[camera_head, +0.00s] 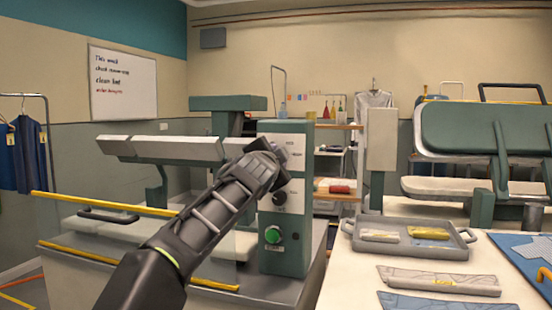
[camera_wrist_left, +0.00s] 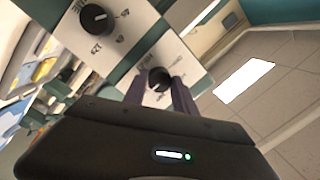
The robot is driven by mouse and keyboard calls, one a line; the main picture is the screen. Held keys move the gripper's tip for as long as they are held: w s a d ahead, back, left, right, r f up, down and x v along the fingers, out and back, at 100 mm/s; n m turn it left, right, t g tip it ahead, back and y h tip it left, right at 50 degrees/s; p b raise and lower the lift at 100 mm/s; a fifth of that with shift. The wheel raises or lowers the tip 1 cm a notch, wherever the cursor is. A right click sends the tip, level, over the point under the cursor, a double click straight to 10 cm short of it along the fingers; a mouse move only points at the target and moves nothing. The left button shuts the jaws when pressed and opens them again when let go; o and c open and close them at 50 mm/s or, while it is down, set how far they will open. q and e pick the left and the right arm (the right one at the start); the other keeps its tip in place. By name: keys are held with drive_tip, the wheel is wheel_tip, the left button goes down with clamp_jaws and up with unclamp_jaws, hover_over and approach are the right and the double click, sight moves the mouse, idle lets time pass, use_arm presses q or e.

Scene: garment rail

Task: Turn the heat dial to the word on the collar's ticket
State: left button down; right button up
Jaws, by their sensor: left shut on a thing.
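The green control box (camera_head: 285,240) stands at the middle of the head view with two black dials on pale plates. My left gripper (camera_head: 281,164) reaches its upper plate and covers the dial there. In the left wrist view, my left gripper's fingers (camera_wrist_left: 160,92) are shut on a black dial (camera_wrist_left: 160,77). Small printed words ring this dial, too small to read surely. The other black dial (camera_wrist_left: 97,18) has number marks around it and also shows below my gripper in the head view (camera_head: 280,198). I cannot make out a collar ticket. My right gripper is out of view.
A round green button (camera_head: 273,235) sits low on the box. A pressing machine with a pale board (camera_head: 160,148) and yellow bars (camera_head: 105,205) stands left. At right, a grey tray (camera_head: 410,247) with folded pieces lies on a white table (camera_head: 365,283). A whiteboard (camera_head: 123,84) hangs behind.

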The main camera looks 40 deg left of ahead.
use_arm(q)
drive_tip(key=c, duration=1)
unclamp_jaws()
drive_tip(key=b+v, duration=0.3)
drive_tip(key=v, duration=0.4)
drive_tip(key=shift+s+d, duration=0.15)
drive_tip(key=shift+s, duration=0.2)
